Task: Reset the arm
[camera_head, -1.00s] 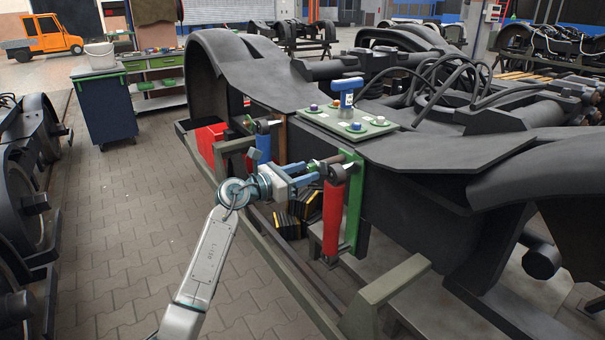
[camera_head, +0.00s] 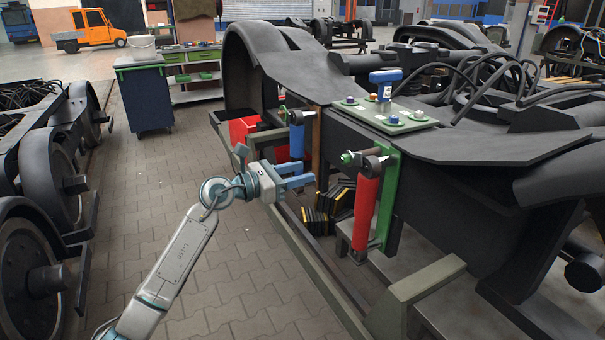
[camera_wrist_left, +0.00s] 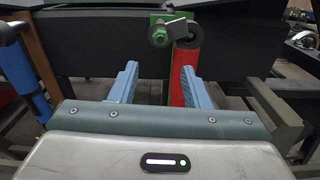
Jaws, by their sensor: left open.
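My left gripper (camera_head: 300,176) is open and empty in the head view, in front of the bogie's side. Its two blue fingers also show apart in the left wrist view (camera_wrist_left: 158,84). A red cylinder (camera_head: 367,205) hangs on a green plate (camera_head: 388,200) to the right of the gripper, apart from it. In the left wrist view the red cylinder (camera_wrist_left: 187,78) shows behind the fingers, its lower part hidden by my gripper. A blue cylinder (camera_head: 297,141) hangs behind and above the gripper. My right gripper is not in view.
The dark bogie (camera_head: 450,190) fills the right side. A blue-handled tool (camera_head: 385,84) stands on a pale green plate (camera_head: 412,121) on top. A grey-green rail (camera_head: 315,270) runs below my gripper. Another bogie (camera_head: 45,200) stands at left. Paved floor lies between.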

